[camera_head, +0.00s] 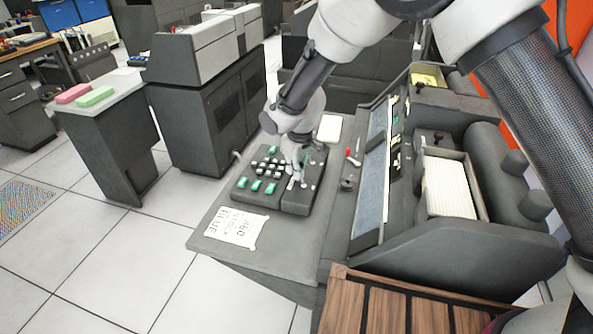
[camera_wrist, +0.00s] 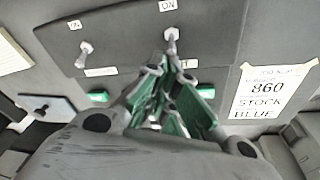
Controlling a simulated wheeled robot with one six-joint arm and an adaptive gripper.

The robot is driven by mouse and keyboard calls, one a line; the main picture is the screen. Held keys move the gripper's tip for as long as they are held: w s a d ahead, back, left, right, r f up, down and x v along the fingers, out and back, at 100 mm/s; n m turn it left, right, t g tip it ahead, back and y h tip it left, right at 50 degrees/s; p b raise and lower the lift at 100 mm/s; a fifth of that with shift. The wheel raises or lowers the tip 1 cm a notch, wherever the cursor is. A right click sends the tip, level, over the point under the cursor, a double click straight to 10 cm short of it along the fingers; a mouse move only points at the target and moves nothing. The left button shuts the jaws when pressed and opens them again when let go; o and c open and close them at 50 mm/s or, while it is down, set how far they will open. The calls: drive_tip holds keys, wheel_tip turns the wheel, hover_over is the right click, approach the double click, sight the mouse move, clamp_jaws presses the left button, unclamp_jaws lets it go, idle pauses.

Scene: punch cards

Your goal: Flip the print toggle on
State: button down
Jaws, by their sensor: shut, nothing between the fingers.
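The dark control panel (camera_head: 297,201) with green and black-and-white keys lies on the grey desk. Two small metal toggles stand on it. In the wrist view one toggle (camera_wrist: 171,40) is under an "ON" label (camera_wrist: 168,5), and the other toggle (camera_wrist: 86,49) is to its left. White labels beneath them are too small or too covered to read, so I cannot tell which is the print toggle. My gripper (camera_head: 292,160) is over the panel. In the wrist view my gripper (camera_wrist: 167,72) is shut and empty, its tips close to the toggle under "ON"; contact is unclear.
A paper note (camera_head: 233,228) reading "860 STOCK BLUE" lies at the desk's front. The card machine with a card stack (camera_head: 448,187) stands to the right. A pedestal with pink and green blocks (camera_head: 94,96) stands left.

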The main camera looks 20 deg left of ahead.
drive_tip(key=shift+d+r+y, duration=0.2)
drive_tip(key=shift+d+y, duration=0.15)
drive_tip(key=shift+y, duration=0.35)
drive_tip(key=shift+d+r, duration=0.15)
drive_tip(key=shift+d, duration=0.15)
drive_tip(key=shift+r, duration=0.75)
